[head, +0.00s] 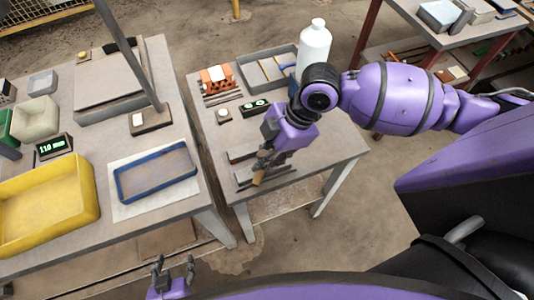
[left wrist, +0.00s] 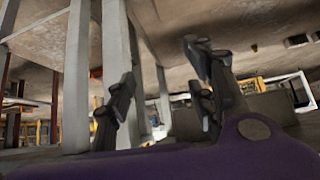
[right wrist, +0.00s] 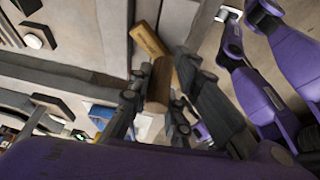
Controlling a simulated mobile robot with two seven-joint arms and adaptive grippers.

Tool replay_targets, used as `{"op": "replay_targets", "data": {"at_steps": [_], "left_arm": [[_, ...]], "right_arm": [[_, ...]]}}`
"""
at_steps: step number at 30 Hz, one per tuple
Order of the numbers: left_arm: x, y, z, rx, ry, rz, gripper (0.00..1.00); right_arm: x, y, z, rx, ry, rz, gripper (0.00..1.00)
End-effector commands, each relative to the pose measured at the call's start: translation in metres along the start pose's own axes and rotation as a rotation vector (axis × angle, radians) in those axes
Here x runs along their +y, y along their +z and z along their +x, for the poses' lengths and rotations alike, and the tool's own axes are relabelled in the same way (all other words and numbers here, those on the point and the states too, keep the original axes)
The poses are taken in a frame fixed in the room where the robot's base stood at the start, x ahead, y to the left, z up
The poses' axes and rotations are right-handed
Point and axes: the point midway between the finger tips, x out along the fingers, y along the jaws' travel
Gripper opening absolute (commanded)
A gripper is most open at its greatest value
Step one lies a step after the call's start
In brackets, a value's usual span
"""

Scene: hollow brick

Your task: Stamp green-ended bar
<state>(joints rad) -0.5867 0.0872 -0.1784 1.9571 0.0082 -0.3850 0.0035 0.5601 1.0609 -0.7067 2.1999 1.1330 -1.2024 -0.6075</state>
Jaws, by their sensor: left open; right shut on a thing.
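My right gripper (head: 263,163) is low over the right-hand table and shut on a wooden piece (head: 258,178), perhaps a stamp. In the right wrist view the wooden piece (right wrist: 158,85) is brown between the fingers, with a lighter wooden length beyond; I cannot tell if both are one thing. Dark and grey bars or blocks (head: 243,152) lie beside and partly under this gripper. I cannot make out a green end on any of them. My left gripper (head: 174,270) is open and empty, below the table edges; its spread fingers also show in the left wrist view (left wrist: 160,85).
The right-hand table also holds an orange brick (head: 214,74), a grey tray (head: 243,72), a white bottle (head: 314,45) and a green-lit display (head: 254,107). The left-hand table has a yellow tray (head: 90,208) and a blue-rimmed tray (head: 120,187). A gap separates the tables.

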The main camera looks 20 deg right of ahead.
Motion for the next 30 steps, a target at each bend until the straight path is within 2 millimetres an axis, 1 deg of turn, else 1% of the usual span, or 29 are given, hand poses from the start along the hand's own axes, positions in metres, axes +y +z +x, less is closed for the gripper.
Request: {"op": "replay_targets", "data": {"at_steps": [7,11,20,30], "left_arm": [[-0.001,0.007,-0.003,-0.011,-0.002,-0.002,0.50],[-0.001,0.004,-0.005,-0.008,-0.004,-0.003,0.50],[-0.002,-0.022,-0.009,0.033,-0.005,-0.002,0.50],[-0.001,-0.059,-0.008,0.096,-0.002,0.001,0.50]], "right_arm": [[-0.001,0.002,0.002,-0.002,-0.004,0.003,0.01],[-0.001,0.000,-0.002,-0.003,-0.003,0.002,0.01],[0.002,-0.009,-0.021,-0.001,0.004,-0.001,0.01],[0.004,-0.017,-0.041,-0.001,0.005,-0.002,0.01]]}}
